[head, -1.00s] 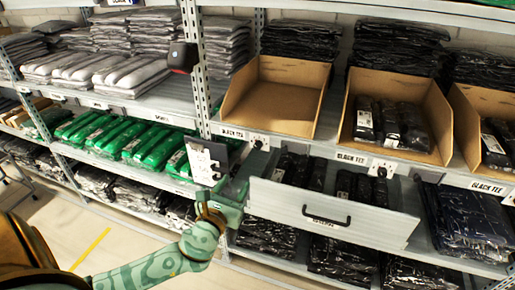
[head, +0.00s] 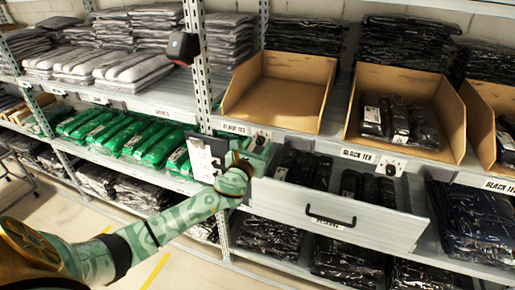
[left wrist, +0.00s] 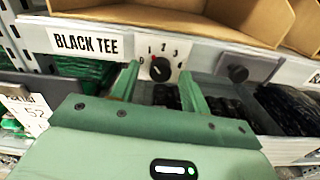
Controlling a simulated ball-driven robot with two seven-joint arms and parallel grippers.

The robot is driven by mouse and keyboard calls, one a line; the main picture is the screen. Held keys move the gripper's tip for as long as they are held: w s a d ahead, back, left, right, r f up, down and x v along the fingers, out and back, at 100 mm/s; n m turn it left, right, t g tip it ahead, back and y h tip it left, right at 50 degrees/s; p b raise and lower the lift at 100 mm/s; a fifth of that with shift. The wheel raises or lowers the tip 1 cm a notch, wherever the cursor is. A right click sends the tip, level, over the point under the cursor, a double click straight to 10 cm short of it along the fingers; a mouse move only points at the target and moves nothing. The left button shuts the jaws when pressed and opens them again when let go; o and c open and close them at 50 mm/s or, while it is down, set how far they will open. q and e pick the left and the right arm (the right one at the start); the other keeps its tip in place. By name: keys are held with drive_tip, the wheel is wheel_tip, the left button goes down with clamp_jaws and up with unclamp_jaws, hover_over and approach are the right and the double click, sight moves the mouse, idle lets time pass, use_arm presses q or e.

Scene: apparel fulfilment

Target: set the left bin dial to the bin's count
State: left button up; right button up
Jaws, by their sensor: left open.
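The left bin (head: 283,92) is an open cardboard bin on the shelf in the head view, and its visible inside is empty. Its dial (head: 261,137) is on the shelf edge below it. In the left wrist view the dial (left wrist: 160,67) is a dark knob with a red mark on a white plate numbered 1, 2, 3 and more; the exact setting is hard to read. My left gripper (head: 258,150) is open in front of the dial. In the left wrist view its fingers (left wrist: 160,80) stand either side of the dial, apart from each other. My right gripper is not in view.
A second cardboard bin (head: 448,108) holds several black packs, with its own dial (head: 391,165). A pulled-out drawer (head: 300,203) with a black handle sits below my gripper's right. A white count card (head: 205,156) hangs left of my gripper.

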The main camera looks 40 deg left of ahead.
use_arm(q)
drive_tip(key=c, duration=1)
drive_tip(key=shift+r+n, duration=0.1)
drive_tip(key=shift+n, duration=0.3)
drive_tip(key=n, duration=0.2)
drive_tip(key=shift+n, duration=0.3)
drive_tip(key=shift+n+p, duration=0.4)
drive_tip(key=shift+n, duration=1.9)
